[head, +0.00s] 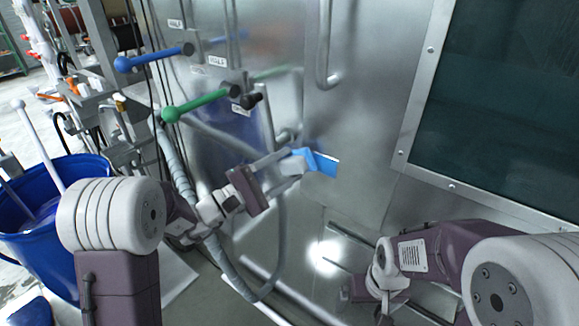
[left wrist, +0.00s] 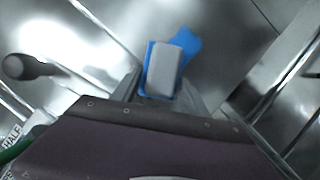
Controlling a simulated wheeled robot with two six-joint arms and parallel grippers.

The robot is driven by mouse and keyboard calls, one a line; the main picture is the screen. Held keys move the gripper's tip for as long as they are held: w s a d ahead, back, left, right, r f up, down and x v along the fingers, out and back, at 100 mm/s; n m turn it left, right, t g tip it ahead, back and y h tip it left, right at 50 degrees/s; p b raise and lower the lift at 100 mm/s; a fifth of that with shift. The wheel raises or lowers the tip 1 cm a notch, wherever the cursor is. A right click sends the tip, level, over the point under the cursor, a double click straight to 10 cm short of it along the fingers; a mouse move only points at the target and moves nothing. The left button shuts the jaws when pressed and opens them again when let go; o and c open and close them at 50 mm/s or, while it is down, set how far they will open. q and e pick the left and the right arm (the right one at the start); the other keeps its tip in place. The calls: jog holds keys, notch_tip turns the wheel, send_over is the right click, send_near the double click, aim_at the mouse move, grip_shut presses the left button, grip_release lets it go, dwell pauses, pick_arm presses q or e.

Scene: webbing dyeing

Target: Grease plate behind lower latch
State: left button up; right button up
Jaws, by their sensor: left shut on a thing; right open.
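My left gripper (head: 297,165) is shut on a grey block with a blue pad or cloth (head: 322,163), held at the bare steel panel. The blue part appears to touch or nearly touch the panel, beside a vertical seam. In the left wrist view, the grey block (left wrist: 163,72) sits between the fingertips, with blue showing around it. A dark knob (head: 251,101) sits above the gripper; I cannot tell whether it belongs to the lower latch. No grease can be made out. My right gripper (head: 377,288) is low at the right; its fingers are not clearly visible.
A green-handled lever (head: 200,103) and a blue-handled lever (head: 155,57) stick out from the panel at upper left. A grey hose (head: 182,175) hangs left of my gripper. A blue bucket (head: 45,245) stands at far left. A dark window (head: 500,100) is at right.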

pick_arm(q)
jog(key=shift+s+a+b, duration=0.25)
jog(key=shift+s+a, duration=0.45)
jog(key=shift+s, duration=0.25)
jog(key=shift+s+a+b, duration=0.25)
jog(key=shift+s+a, duration=0.4)
jog(key=shift+s, duration=0.3)
jog(key=shift+s+a+b, duration=0.2)
jog(key=shift+s+a, duration=0.25)
jog(key=shift+s, duration=0.2)
jog(key=shift+s+a+b, duration=0.15)
jog(key=shift+s+a, duration=0.3)
jog(key=shift+s, duration=0.15)
